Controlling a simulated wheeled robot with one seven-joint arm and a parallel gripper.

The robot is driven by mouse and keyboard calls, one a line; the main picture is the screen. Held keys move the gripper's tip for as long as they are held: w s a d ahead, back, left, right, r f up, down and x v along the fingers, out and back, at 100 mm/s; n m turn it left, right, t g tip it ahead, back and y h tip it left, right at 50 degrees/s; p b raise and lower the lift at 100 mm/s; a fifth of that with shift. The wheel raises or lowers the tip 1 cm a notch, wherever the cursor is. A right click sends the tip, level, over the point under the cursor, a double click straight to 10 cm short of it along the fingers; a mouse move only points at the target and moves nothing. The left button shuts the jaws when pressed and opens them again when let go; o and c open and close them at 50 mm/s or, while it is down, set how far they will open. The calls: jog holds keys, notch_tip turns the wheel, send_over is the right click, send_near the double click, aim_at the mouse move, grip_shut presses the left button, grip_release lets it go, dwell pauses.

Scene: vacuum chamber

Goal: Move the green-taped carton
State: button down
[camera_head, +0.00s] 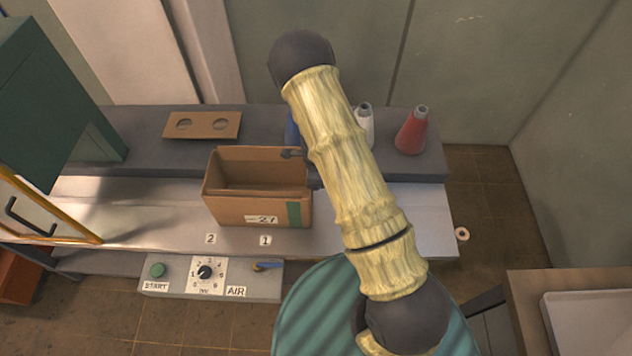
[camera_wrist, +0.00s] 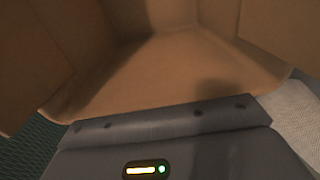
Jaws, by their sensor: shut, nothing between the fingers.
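The open-topped cardboard carton (camera_head: 232,205) stands on the light metal bench, with a strip of green tape down its front right corner and a label that seems to read "-27". My gripper (camera_head: 293,154) is at the carton's back right rim, mostly hidden behind my arm. It is shut with nothing in it. I cannot tell whether it touches the rim. In the wrist view, the carton's brown cardboard (camera_wrist: 150,75) fills most of the picture, just past the dark gripper body; the fingertips are not clear there.
A grey shelf behind holds a cardboard piece with two holes (camera_head: 202,125), a white bottle (camera_head: 366,128) and a red bottle (camera_head: 411,132). A control box (camera_head: 212,277) is at the bench front. A green machine with a yellow frame (camera_head: 45,238) stands left. A tray (camera_head: 590,325) is at right.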

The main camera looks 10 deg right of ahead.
jog(key=shift+d, duration=0.1)
jog(key=d+r+b, duration=0.1)
jog(key=d+r, duration=0.3)
jog(key=r, duration=0.6)
jog(key=shift+s+b, duration=0.35)
jog(key=shift+b, duration=0.05)
jog(key=shift+a+r, duration=0.1)
jog(key=shift+a, duration=0.05)
jog(key=s+d+r+n+t, duration=0.1)
jog(key=s+r+n+t, duration=0.1)
jog(key=s+r+n, duration=1.3)
jog(key=r+n, duration=0.1)
jog(key=n, duration=0.4)
jog(key=shift+d+t, duration=0.2)
jog(key=shift+t, duration=0.1)
